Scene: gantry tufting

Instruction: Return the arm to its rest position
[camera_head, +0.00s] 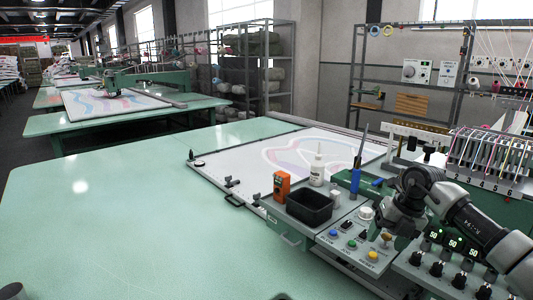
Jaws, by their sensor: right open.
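My right arm comes in from the lower right and bends over the control panel (345,243). My right gripper (386,237) points down over the panel's right side, near the yellow button (373,255). It is open, with nothing seen in it; its fingertips are small and hard to make out, and I cannot tell whether they touch the panel. My left gripper is not in view; only a small dark part shows in the bottom left corner.
A black bin (310,207), an orange device (282,187) and a white bottle (317,166) stand close left of my right arm. A panel with knobs and lit displays (455,246) lies below it. The green table (120,220) is clear at left.

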